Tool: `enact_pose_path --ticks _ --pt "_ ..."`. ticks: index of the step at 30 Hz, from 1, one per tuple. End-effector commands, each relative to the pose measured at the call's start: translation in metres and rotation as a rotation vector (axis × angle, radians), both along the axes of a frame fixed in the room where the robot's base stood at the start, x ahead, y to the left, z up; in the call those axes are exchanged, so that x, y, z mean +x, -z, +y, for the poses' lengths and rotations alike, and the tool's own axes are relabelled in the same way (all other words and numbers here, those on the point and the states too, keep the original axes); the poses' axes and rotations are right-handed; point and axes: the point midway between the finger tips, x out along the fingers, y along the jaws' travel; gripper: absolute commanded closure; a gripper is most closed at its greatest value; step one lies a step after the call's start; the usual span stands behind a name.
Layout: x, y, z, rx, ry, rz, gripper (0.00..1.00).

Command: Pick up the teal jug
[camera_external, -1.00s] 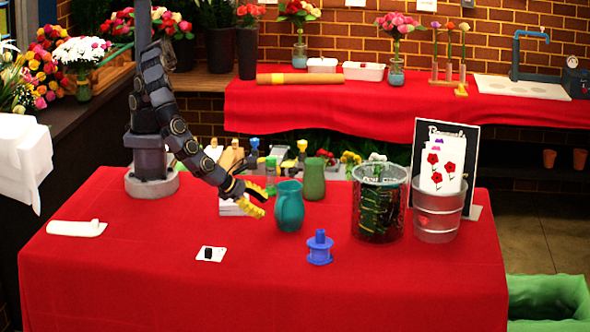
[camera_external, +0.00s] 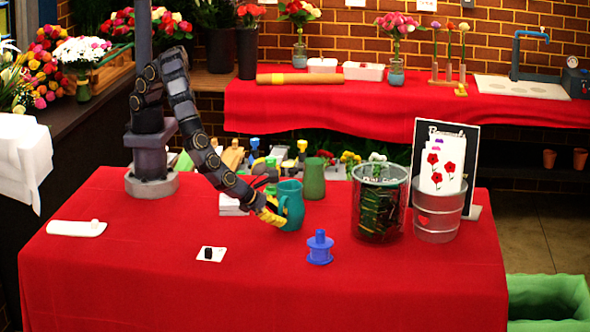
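The teal jug (camera_external: 291,205) stands upright on the red table near its middle. Its handle is on its left side. My gripper (camera_external: 273,213), with yellow fingers, is low beside the jug's left side, at its handle. The fingers overlap the handle area in this view. I cannot tell whether they are closed on it or only beside it.
A green vase (camera_external: 313,179) stands just behind the jug. A glass container with green stems (camera_external: 379,208) and a metal bucket (camera_external: 437,222) stand to the right. A blue spool-like object (camera_external: 320,249) is in front. The front left of the table (camera_external: 130,275) is mostly clear.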

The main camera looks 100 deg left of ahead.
Motion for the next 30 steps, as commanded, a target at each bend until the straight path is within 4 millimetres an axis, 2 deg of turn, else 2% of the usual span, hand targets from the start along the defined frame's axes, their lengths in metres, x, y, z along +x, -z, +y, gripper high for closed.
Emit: enact_pose_path --ticks 17,23,30 --pt "0.000 -0.003 0.000 0.001 -0.002 -0.001 1.00" --pt "0.000 -0.014 -0.001 0.000 0.000 -0.003 1.00" --pt "-0.003 -0.037 0.002 0.004 0.001 -0.005 1.00"
